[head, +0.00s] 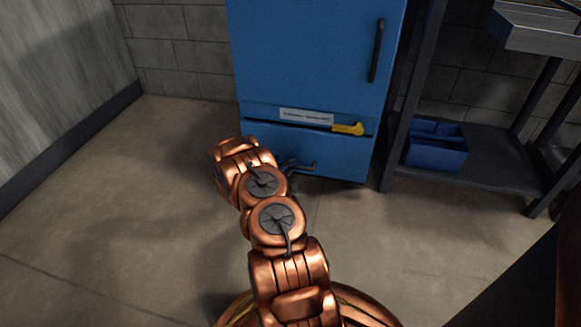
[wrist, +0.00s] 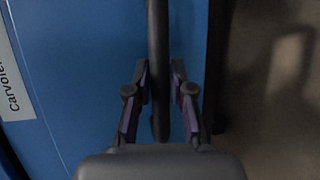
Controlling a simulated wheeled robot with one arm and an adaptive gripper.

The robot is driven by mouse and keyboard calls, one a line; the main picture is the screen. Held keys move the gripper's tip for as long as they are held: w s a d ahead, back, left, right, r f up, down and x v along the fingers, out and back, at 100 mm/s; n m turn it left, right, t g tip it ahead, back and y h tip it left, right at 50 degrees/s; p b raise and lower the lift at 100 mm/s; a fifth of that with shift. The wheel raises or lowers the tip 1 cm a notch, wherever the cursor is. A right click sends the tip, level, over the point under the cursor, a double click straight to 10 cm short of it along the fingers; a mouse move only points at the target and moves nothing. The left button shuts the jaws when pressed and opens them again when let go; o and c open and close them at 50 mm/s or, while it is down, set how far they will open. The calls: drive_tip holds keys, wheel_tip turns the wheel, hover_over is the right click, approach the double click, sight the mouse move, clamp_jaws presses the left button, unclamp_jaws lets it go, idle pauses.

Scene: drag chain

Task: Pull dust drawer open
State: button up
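The dust drawer (head: 340,152) is the blue front at the bottom of the blue cabinet. Its dark bar handle (head: 303,165) shows partly past my arm; the left part is hidden. In the wrist view the handle (wrist: 158,60) runs upright through the middle. My gripper (wrist: 159,85) is open, one finger on each side of the bar, with narrow gaps. Whether a fingertip touches it is hard to tell. In the head view my arm hides the gripper. The drawer front looks about flush with the cabinet, with a dark seam above it.
A white label (head: 306,117) and a yellow lever (head: 348,129) sit just above the drawer. The cabinet's upper door has a dark vertical handle (head: 376,50). A dark shelf rack (head: 480,165) with a blue bin (head: 436,150) stands close on the right. The floor (head: 400,245) in front is clear.

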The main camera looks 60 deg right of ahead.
clamp_jaws()
drive_tip(key=shift+s+a+p, duration=0.1)
drive_tip(key=shift+p, duration=0.2)
